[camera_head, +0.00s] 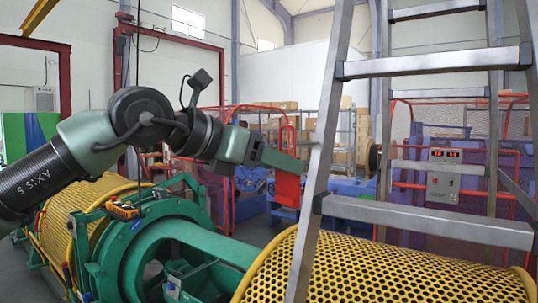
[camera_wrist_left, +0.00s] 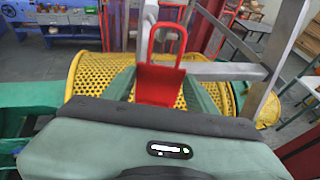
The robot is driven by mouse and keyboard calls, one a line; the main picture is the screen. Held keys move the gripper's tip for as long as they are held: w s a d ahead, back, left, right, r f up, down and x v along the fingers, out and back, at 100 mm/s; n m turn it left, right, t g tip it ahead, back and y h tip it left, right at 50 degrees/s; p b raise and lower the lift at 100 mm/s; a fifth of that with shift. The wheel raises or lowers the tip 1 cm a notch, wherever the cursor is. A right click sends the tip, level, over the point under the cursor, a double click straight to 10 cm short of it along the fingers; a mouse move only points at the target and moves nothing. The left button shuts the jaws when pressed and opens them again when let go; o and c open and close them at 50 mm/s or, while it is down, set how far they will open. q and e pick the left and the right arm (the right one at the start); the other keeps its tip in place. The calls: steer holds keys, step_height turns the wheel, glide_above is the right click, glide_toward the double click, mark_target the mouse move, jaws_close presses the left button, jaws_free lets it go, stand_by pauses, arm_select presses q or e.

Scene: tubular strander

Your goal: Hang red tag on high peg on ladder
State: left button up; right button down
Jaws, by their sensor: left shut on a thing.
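The red tag (camera_head: 287,189) is a flat plate with a tall red loop on top. It hangs upright just left of the metal ladder's near left leg (camera_head: 318,150). My left gripper (camera_head: 292,161) comes in from the left and is shut on the tag. In the left wrist view the tag (camera_wrist_left: 158,84) sits between the fingers, its open loop rising beyond them. A grey metal upright (camera_wrist_left: 148,28) stands behind the loop. I cannot make out the high peg clearly in either view. My right gripper is not in view.
A yellow perforated guard (camera_head: 400,270) lies below and behind the ladder. Green machinery (camera_head: 150,240) stands under my left arm. Ladder rungs (camera_head: 430,62) cross at the right. A control box with a red display (camera_head: 444,178) is behind the ladder.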

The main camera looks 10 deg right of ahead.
arm_select(q)
steer(key=shift+w+d+f+p, duration=0.1)
steer(key=shift+w+d+p, duration=1.25)
steer(key=shift+p, duration=0.15)
steer(key=shift+w+d+f+b, duration=0.2)
steer(key=shift+d+f+b, duration=0.05)
steer(key=shift+f+b, duration=0.25)
steer(key=shift+w+d+f+b, duration=0.25)
steer(key=shift+f+b, duration=0.15)
steer(key=shift+f, duration=0.15)
steer(key=o, duration=1.5)
steer(key=shift+o, duration=0.2)
